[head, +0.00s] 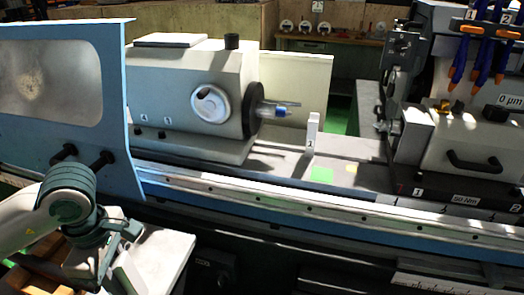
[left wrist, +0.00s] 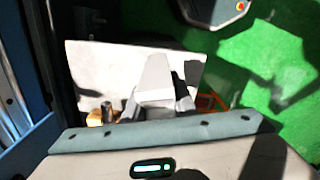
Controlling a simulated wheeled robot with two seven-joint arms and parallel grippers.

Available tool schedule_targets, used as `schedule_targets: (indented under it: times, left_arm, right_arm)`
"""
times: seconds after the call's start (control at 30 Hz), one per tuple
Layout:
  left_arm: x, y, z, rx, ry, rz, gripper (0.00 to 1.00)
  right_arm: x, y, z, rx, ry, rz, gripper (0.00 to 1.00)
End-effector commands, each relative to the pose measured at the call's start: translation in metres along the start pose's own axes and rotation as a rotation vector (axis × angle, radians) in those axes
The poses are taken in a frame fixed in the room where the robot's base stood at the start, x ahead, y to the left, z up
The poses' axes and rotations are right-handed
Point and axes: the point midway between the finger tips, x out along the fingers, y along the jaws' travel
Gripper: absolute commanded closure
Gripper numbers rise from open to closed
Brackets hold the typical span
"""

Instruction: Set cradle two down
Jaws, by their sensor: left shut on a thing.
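My left gripper (left wrist: 158,100) is shut on a pale grey, wedge-shaped block, which I take to be cradle two (left wrist: 156,74); no number shows on it. In the left wrist view it is over a white surface (left wrist: 88,62); I cannot tell whether it touches. In the head view my left gripper (head: 128,238) is low at the left, by a white-topped stand (head: 165,262), in front of the grinder. Another upright grey cradle (head: 312,134) with a small number label stands on the grinder bed, beside a green patch (head: 322,175). My right gripper is not in view.
The workhead (head: 190,95) is left of the upright cradle, a grey unit (head: 470,145) at right. The bed around the green patch is clear.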

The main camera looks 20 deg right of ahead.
Motion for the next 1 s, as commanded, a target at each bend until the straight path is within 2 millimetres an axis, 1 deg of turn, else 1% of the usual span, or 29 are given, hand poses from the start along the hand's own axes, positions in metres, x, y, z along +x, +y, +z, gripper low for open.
schedule_targets:
  times: [0.1, 0.6, 0.8, 1.0]
  left_arm:
    - [0.003, -0.006, -0.013, 0.172, 0.002, 0.000, 1.00]
    - [0.014, -0.036, -0.055, 0.917, -0.001, -0.001, 1.00]
    - [0.017, -0.045, -0.065, 1.111, -0.002, -0.001, 1.00]
    - [0.018, -0.047, -0.068, 1.186, -0.003, 0.000, 1.00]
  right_arm:
    - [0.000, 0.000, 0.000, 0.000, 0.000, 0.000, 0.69]
    - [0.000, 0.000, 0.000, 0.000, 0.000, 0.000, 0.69]
    - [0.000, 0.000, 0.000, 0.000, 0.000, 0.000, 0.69]
    - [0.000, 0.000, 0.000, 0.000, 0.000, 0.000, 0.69]
